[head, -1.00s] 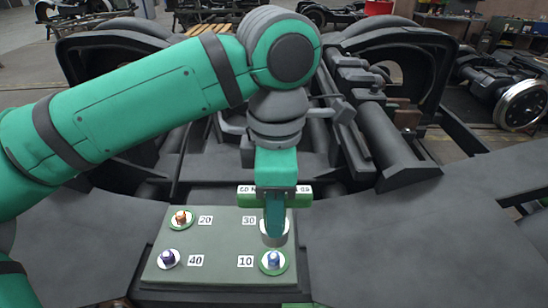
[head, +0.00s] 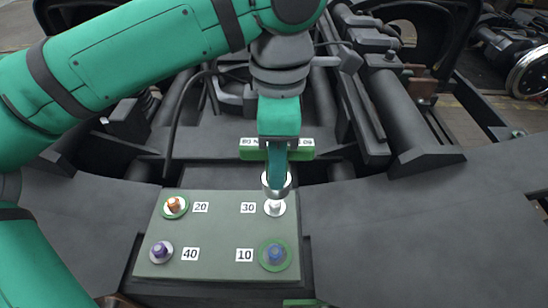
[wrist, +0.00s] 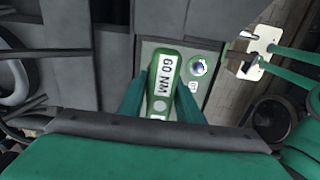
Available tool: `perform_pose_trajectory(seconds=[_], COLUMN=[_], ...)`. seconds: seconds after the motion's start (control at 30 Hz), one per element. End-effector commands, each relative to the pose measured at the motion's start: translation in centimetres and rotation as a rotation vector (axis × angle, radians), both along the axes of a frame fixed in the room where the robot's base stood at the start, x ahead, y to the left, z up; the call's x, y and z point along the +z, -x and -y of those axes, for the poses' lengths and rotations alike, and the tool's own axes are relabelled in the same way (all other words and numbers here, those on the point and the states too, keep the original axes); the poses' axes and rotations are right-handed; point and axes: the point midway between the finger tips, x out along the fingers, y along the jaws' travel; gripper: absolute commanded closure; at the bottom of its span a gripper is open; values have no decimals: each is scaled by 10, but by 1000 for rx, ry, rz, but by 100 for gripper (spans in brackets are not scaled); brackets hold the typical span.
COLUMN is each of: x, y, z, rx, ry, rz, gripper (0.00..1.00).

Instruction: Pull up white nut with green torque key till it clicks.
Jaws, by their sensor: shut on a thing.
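The white nut (head: 274,207) sits on a white disc beside the label 30, at the back right of the grey-green plate (head: 215,235). My gripper (head: 278,150) is shut on the green torque key (head: 250,154). The key also shows between the fingers in the wrist view (wrist: 163,85), labelled 60 NM. Its round metal socket (head: 277,187) points down, just above or behind the white nut. The nut shows below the socket, so the socket does not cover it. I cannot tell whether they touch. In the wrist view the white nut is hidden.
A blue nut (head: 275,254) is by label 10, an orange nut (head: 174,204) by 20, and a purple nut (head: 161,250) by 40. Dark bogie frame (head: 420,210) surrounds the plate. Dark beams and cylinders (head: 385,100) rise behind.

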Motion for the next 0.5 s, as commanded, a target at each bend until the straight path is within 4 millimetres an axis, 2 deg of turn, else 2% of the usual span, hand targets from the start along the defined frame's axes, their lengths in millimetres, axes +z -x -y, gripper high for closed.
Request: perform_pose_trajectory(seconds=[0.5], x=[-28], y=[0], z=[-5], rx=[11], ry=[1], rz=[0], gripper=[100])
